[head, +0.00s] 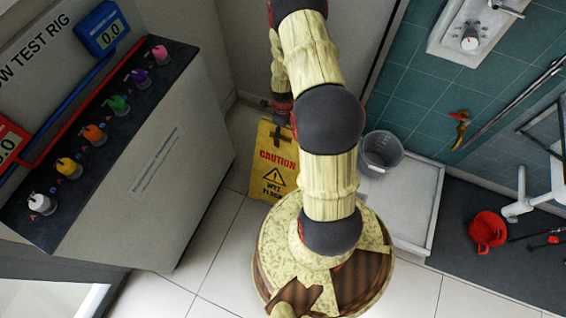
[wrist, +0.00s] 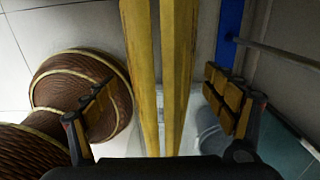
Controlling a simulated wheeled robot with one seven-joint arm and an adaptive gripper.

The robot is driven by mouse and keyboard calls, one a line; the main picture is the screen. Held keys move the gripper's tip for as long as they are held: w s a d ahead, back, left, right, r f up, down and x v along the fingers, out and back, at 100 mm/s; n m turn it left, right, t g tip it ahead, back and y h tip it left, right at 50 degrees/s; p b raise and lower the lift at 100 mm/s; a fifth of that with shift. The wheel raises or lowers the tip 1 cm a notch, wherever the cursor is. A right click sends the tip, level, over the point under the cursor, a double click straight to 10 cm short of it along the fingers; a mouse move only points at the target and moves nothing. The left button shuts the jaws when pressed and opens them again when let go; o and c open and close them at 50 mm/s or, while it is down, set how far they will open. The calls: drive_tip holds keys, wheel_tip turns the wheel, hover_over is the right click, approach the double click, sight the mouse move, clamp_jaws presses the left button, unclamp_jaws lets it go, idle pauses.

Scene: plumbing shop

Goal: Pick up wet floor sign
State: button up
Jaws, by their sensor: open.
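The yellow wet floor sign (head: 270,165) stands on the floor behind my arm, with "CAUTION" and a warning triangle on its face. Part of its right side is hidden by my arm. In the wrist view the sign (wrist: 160,80) shows as two yellow upright edges running between my fingers. My gripper (wrist: 165,108) is open, with one finger on each side of the sign and a gap to both. In the head view my gripper (head: 282,108) is at the sign's top edge and partly hidden.
A test rig (head: 140,185) with colored knobs stands to the left. A grey bucket (head: 382,150) stands right of the sign, by a white shower tray (head: 415,205). A red bucket (head: 487,231) is further right. Pale tiled floor lies clear between the rig and my base.

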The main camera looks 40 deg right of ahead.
wheel_tip(320, 180, down, 3)
drive_tip(key=shift+r+b, duration=0.15)
drive_tip(key=shift+b, duration=0.2)
clamp_jaws()
idle(1.0)
drive_tip(key=shift+w, duration=0.1)
